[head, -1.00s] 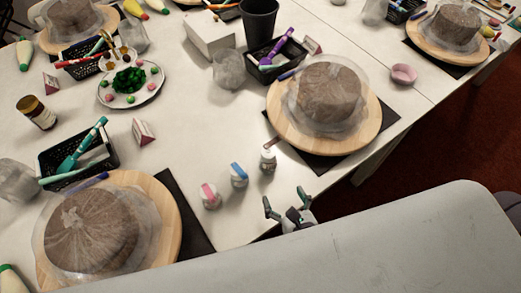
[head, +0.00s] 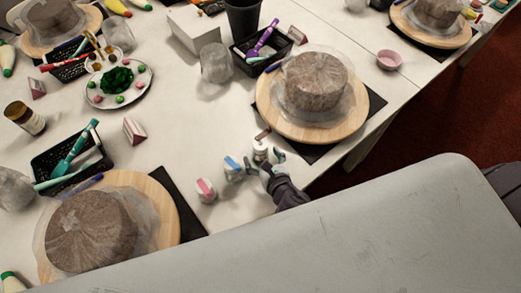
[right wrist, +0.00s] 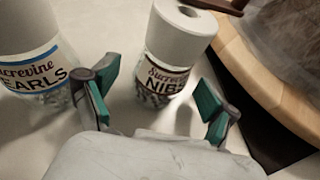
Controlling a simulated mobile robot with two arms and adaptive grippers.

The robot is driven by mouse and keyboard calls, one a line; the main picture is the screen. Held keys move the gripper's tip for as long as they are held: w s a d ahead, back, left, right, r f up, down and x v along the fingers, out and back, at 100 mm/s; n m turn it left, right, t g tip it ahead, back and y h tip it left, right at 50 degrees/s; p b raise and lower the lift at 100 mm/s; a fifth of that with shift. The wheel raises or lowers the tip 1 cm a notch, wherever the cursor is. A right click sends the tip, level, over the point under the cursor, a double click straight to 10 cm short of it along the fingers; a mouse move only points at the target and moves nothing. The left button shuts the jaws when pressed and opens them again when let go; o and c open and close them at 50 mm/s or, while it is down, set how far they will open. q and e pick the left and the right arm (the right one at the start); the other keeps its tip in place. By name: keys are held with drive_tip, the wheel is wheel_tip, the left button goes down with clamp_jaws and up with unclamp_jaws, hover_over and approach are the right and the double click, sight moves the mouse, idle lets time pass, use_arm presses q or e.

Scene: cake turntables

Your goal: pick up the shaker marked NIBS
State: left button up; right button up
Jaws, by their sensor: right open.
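The shaker marked NIBS (right wrist: 166,62) stands upright on the white table in the right wrist view, with a white cap and a brown-edged label. In the head view the NIBS shaker (head: 260,149) is beside the near edge of a wooden turntable. My right gripper (head: 265,163) is open, just in front of it. In the right wrist view the open green-padded fingers of my right gripper (right wrist: 156,98) are on either side of its lower part, with no clear contact. My left gripper is in neither view.
The blue-labelled PEARLS shaker (right wrist: 35,55) stands close left, near the left finger; a pink-labelled shaker (head: 206,190) is further left. The wooden turntable (head: 265,113) with a wrapped cake lies close behind and right. A brown-handled item (right wrist: 222,5) lies behind the NIBS shaker.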

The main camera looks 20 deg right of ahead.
drive_tip(key=shift+x, duration=0.85)
drive_tip(key=shift+s, duration=0.1)
drive_tip(key=c, duration=1.4)
drive_tip(key=shift+r, duration=0.15)
